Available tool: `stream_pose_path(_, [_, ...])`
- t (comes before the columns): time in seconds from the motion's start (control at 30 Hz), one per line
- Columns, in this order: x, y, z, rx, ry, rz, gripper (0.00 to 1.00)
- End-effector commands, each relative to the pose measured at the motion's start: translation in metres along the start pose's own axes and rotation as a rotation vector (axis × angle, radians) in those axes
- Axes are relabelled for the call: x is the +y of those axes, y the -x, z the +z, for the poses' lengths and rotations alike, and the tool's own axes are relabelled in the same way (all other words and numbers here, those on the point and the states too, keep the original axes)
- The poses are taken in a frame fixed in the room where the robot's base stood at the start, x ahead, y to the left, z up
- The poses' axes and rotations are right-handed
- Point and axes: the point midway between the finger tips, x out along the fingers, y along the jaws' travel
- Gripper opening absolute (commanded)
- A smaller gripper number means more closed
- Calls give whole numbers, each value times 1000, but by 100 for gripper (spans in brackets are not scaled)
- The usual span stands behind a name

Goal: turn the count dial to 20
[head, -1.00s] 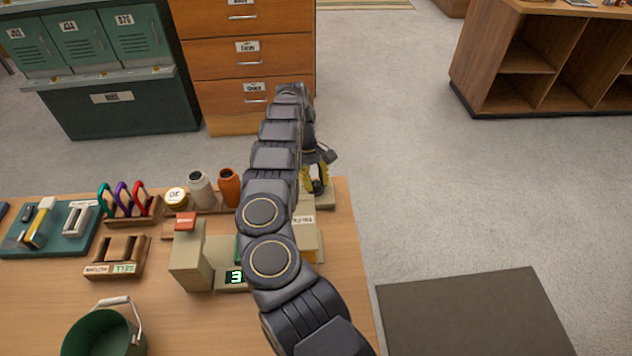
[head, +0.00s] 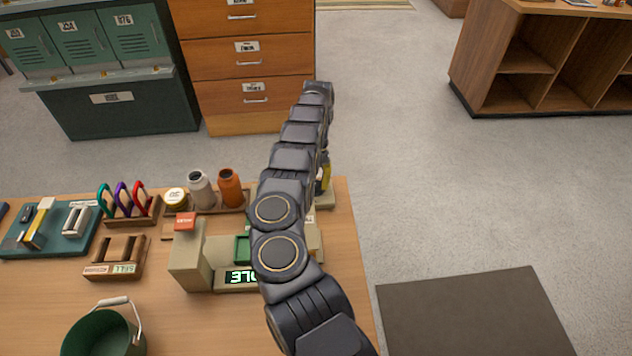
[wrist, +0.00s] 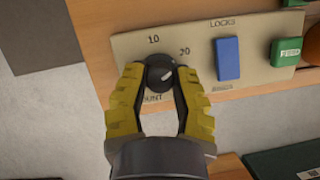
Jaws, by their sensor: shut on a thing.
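The count dial (wrist: 160,72) is a round black knob with a white mark, on a beige panel (wrist: 130,46) in the wrist view. "10" is printed above it and "20" at its upper right; the lettering below is partly covered. The white mark is right of the knob's middle and slants up to the right, roughly toward the 20 side. My gripper (wrist: 158,70) has its yellow fingers shut on the knob, one on each side. In the head view my arm hides the dial and most of the gripper.
A blue switch (wrist: 228,58) under "LOCKS" and a green block (wrist: 286,51) are right of the dial. In the head view, a lit display (head: 241,277) shows letters partly covered by my arm. Bottles (head: 201,190), a bucket (head: 104,335) and small racks crowd the table's left.

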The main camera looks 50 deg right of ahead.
Motion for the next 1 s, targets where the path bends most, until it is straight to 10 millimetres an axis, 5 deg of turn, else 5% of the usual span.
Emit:
stream_pose_path(0.43, [0, -3, 1, -8, -9, -1, 0])
stream_pose_path(0.47, [0, -3, 1, -8, -9, -1, 30])
stream_pose_path(0.53, [0, -2, 1, -7, -9, -2, 56])
stream_pose_path(1.0, [1, 9, 0, -2, -9, -3, 56])
